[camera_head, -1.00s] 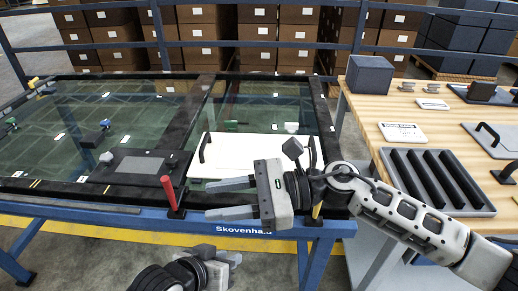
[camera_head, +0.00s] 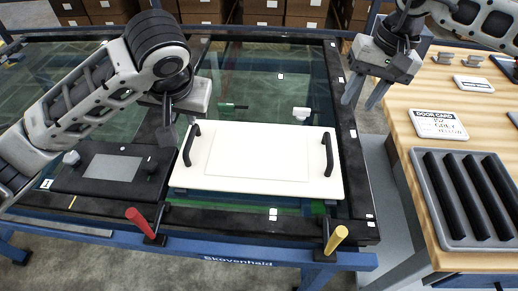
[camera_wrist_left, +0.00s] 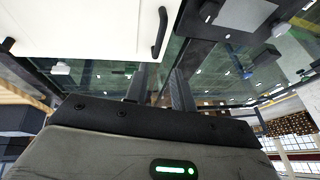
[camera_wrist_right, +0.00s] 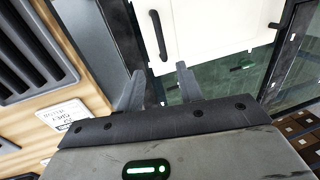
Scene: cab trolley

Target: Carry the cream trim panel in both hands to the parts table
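The cream trim panel (camera_head: 260,158) lies flat on a low stand on the glass-topped blue table. It has a black handle at its left end (camera_head: 190,143) and one at its right end (camera_head: 328,151). My left gripper (camera_head: 167,128) is above and behind the left handle; its fingers are partly hidden by my arm, but the left wrist view shows them apart and empty (camera_wrist_left: 157,85). My right gripper (camera_head: 360,98) is open and empty, above and behind the panel's right end. The wooden parts table (camera_head: 403,98) stands at the right.
A grey slotted tray (camera_head: 468,200), a door card sign (camera_head: 438,124) and other small items occupy the parts table. A black plate (camera_head: 104,168) lies left of the panel.

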